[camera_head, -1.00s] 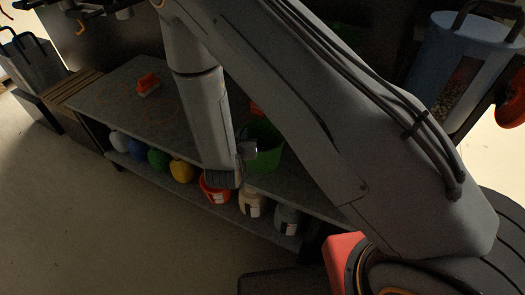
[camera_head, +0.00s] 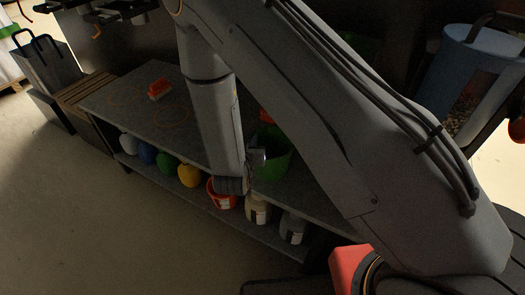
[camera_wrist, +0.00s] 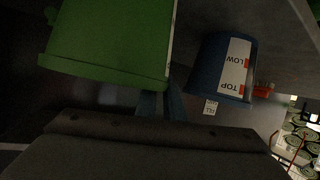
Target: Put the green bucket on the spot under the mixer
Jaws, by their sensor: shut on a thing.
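The green bucket (camera_head: 274,168) shows behind my forearm in the head view, at the grey bench; the arm hides part of it. It fills the upper left of the wrist view (camera_wrist: 110,40). My gripper (camera_wrist: 165,102) is shut on the green bucket, with its fingers by the bucket's edge. The exact contact is dark. Thin orange circles mark the bench top (camera_head: 125,88); a red block-like thing (camera_head: 159,89) lies near them. Dark machinery (camera_head: 100,12) hangs at the upper left; I cannot tell whether it is the mixer.
Below the bench top, a shelf (camera_head: 170,190) holds several coloured containers, including a red bucket (camera_head: 222,193). A blue container with a white label (camera_wrist: 222,65) is right of the gripper in the wrist view. A wooden crate (camera_head: 75,95) stands left of the bench. Floor in front is clear.

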